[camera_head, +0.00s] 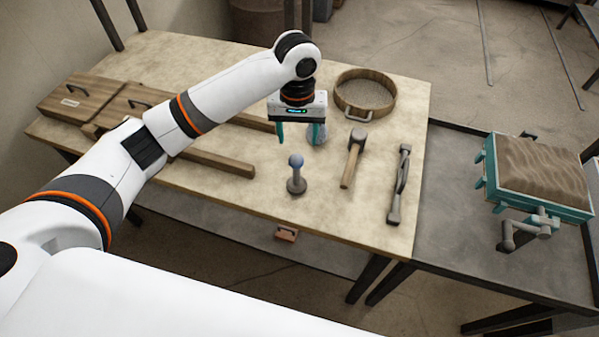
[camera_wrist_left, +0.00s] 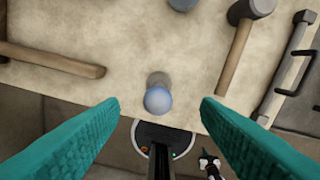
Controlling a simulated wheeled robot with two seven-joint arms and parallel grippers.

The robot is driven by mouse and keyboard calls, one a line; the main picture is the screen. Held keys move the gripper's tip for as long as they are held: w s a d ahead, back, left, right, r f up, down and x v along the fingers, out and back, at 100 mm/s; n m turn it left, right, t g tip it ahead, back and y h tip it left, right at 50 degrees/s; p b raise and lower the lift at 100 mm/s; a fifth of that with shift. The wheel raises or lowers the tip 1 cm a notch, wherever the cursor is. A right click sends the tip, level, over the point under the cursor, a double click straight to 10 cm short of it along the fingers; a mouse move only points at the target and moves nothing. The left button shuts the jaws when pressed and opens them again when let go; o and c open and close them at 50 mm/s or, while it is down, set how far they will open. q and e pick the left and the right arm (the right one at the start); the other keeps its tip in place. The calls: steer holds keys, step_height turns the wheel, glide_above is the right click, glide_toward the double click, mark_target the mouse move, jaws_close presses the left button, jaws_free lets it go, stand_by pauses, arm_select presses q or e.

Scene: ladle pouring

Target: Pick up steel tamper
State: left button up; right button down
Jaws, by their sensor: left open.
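The steel tamper (camera_head: 297,184) stands upright on the light worktable, with a grey foot and stem and a blue-grey ball knob on top. In the left wrist view its knob (camera_wrist_left: 158,100) shows from above between the fingers, centred across the gap. My left gripper (camera_head: 299,134) is open and empty. It points down above the table, and in the head view it is farther back than the tamper. Its teal fingers do not touch the tamper. My right gripper is not in view.
A second blue-topped piece (camera_head: 317,135) stands behind the gripper, partly hidden. A mallet (camera_head: 353,158) and a long metal tool (camera_head: 399,185) lie to the right. A wooden beam (camera_head: 217,161) lies left, a round sieve (camera_head: 366,92) behind. The table's front edge is near the tamper.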

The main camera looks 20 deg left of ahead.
mark_target(297, 155)
arm_select(q)
steer(key=f, duration=0.5)
steer(key=shift+s+p, duration=0.35)
steer(key=shift+f, duration=0.35)
steer(key=f, duration=0.1)
steer(key=f+p, duration=0.1)
steer(key=f, duration=0.3)
steer(key=shift+s+f, duration=0.2)
steer(key=shift+s, duration=0.1)
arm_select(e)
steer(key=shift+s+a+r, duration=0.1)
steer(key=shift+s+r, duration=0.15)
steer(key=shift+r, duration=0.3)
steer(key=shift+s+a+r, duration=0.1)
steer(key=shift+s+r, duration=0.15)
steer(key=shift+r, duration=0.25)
arm_select(q)
steer(key=shift+c, duration=0.7)
steer(key=shift+w, duration=0.1)
steer(key=c, duration=0.9)
